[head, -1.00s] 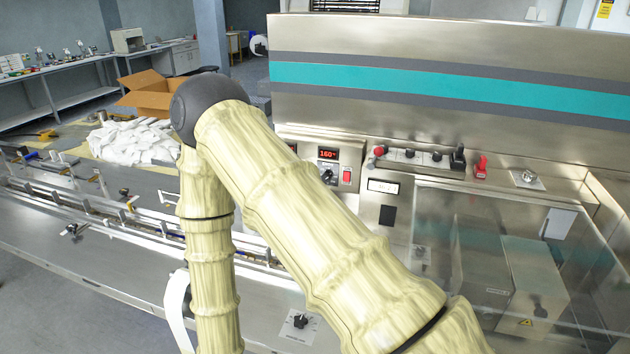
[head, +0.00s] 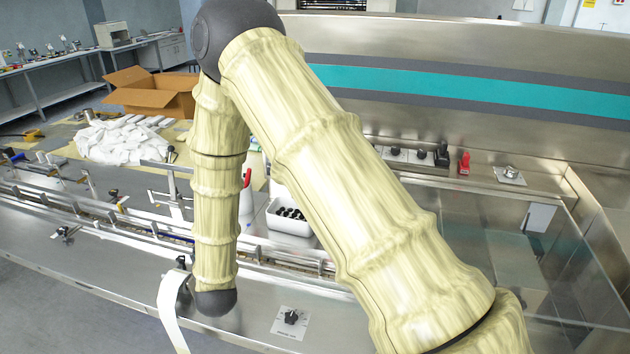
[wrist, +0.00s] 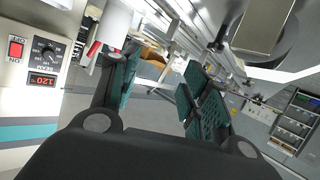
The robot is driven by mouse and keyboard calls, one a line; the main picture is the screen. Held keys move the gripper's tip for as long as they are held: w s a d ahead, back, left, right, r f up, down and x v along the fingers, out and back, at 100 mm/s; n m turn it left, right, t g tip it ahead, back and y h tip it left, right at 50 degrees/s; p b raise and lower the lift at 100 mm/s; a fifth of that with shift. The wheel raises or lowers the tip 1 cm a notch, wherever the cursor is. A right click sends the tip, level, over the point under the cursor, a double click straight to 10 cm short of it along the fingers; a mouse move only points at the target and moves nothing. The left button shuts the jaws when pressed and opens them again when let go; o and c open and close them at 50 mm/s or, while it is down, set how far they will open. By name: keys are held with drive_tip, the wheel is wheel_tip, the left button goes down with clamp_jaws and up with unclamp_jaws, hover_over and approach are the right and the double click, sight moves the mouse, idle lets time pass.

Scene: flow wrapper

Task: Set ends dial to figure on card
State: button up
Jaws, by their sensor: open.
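A control panel (wrist: 30,50) shows at the left of the wrist view, upside down. It has a black dial (wrist: 46,49) with a printed scale, a red rocker switch (wrist: 15,48) and a red-lit display (wrist: 43,81) that seems to read 120. The word by the dial is too small to read surely. My gripper (wrist: 163,72) is open and empty, its two teal-padded fingers apart, to the right of this panel and not touching the dial. In the head view my arm hides the gripper and the heater panel. I cannot make out a card with a figure.
Another black knob (head: 291,317) sits on a white plate on the front deck. A white bin (head: 290,224) of dark items stands behind the conveyor rail (head: 60,198). A red button (head: 464,163) is on the machine's ledge. A clear cover (head: 500,250) lies at right.

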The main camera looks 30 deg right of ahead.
drive_tip(key=d+r+m+g+h+b, duration=0.15)
drive_tip(key=d+m+h, duration=0.25)
drive_tip(key=d, duration=0.6)
drive_tip(key=w+d+r+m+h+b, duration=0.1)
drive_tip(key=d+r+m+h, duration=0.3)
drive_tip(key=d, duration=0.6)
drive_tip(key=d+r+m+h+b, duration=0.1)
drive_tip(key=d+r+m+h, duration=0.3)
drive_tip(key=d, duration=0.6)
drive_tip(key=w+d+f+y+p, duration=0.1)
drive_tip(key=w+d+f+p, duration=0.1)
drive_tip(key=w+d+p, duration=0.2)
drive_tip(key=w+d, duration=0.2)
drive_tip(key=d, duration=0.1)
drive_tip(key=shift+w+d+f+m, duration=0.2)
drive_tip(key=shift+d+f+m, duration=0.1)
drive_tip(key=shift+d+m, duration=0.1)
drive_tip(key=shift+a, duration=0.1)
drive_tip(key=c, duration=1)
